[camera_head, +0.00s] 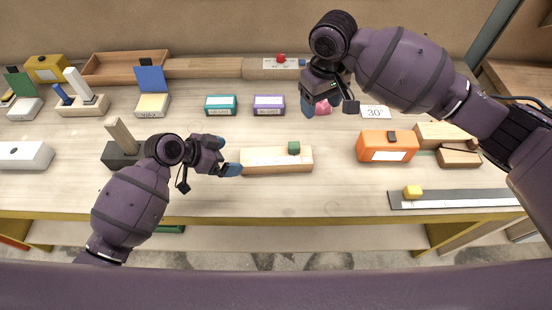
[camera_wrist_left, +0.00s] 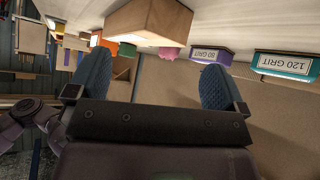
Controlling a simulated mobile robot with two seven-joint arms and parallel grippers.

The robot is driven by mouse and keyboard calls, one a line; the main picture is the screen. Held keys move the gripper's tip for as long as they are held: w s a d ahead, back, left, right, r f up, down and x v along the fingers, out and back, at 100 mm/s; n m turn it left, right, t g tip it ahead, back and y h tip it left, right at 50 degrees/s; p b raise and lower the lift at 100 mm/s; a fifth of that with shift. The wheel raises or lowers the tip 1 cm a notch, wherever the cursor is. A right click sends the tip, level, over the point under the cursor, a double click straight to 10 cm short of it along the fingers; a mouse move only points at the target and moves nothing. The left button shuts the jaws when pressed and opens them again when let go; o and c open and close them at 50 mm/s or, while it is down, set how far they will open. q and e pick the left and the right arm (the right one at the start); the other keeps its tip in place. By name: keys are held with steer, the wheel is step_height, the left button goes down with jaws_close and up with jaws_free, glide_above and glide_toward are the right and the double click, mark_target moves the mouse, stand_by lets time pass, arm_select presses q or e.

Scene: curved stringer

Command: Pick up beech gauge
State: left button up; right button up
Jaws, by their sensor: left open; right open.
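A long light wooden block with a small green cube on top, which looks like the beech gauge (camera_head: 262,161), lies flat at the middle of the bench. My left gripper (camera_head: 228,156) is open just left of the block's left end, with its blue fingertips pointing right. In the left wrist view the block's end (camera_wrist_left: 145,22) shows ahead of the open fingers (camera_wrist_left: 155,82), with nothing between them. My right gripper (camera_head: 328,104) is open, farther back and right of the block, over a pink object (camera_head: 323,107) that it partly covers.
A teal box (camera_head: 220,105) and a purple box (camera_head: 269,105) stand behind the block. An orange box (camera_head: 387,146) is to its right. A dark block with a wooden stick (camera_head: 121,139) is left, near my left arm. A ruler strip with a yellow cube (camera_head: 412,191) lies front right.

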mark_target(263, 156)
arm_select(q)
step_height(263, 156, up, 4)
steer(key=w+d+f+m+g, duration=0.1)
steer(key=w+d+m+g, duration=0.1)
steer(key=m+g, duration=0.3)
steer(key=shift+m+t+h, duration=0.3)
steer(key=shift+m+t, duration=0.1)
steer(key=shift+m, duration=0.2)
steer(key=x, duration=1.1)
steer(key=shift+w, duration=0.25)
steer(key=shift+c, duration=0.5)
steer(key=c, duration=1.2)
steer(key=shift+o, duration=0.2)
steer(key=shift+r, duration=0.15)
step_height(263, 156, up, 10)
steer(key=shift+f, duration=0.1)
